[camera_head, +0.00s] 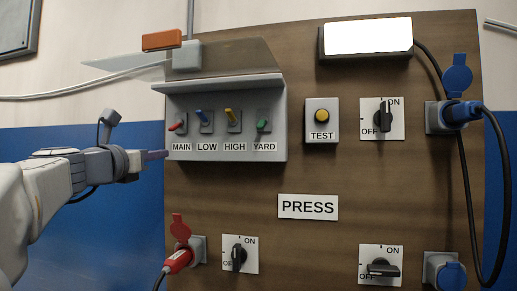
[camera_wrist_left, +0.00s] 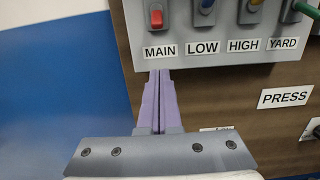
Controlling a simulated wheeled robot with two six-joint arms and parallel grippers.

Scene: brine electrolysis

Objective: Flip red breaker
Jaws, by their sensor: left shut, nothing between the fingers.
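The red breaker lever (camera_head: 178,126) sits at the left end of a grey breaker box (camera_head: 225,90), above the label MAIN. In the left wrist view the red lever (camera_wrist_left: 156,17) is near the top. My left gripper (camera_head: 158,154) is shut and empty, just left of the box's lower left corner and lower than the red lever. In the left wrist view its purple fingers (camera_wrist_left: 160,75) are closed together, with their tips just below the MAIN label and apart from the lever. My right gripper is not in view.
Blue (camera_head: 206,121), yellow (camera_head: 233,120) and green (camera_head: 263,125) levers stand right of the red one. A TEST button (camera_head: 321,115) and rotary switches (camera_head: 382,118) are further right. A red plug (camera_head: 178,261) sits below.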

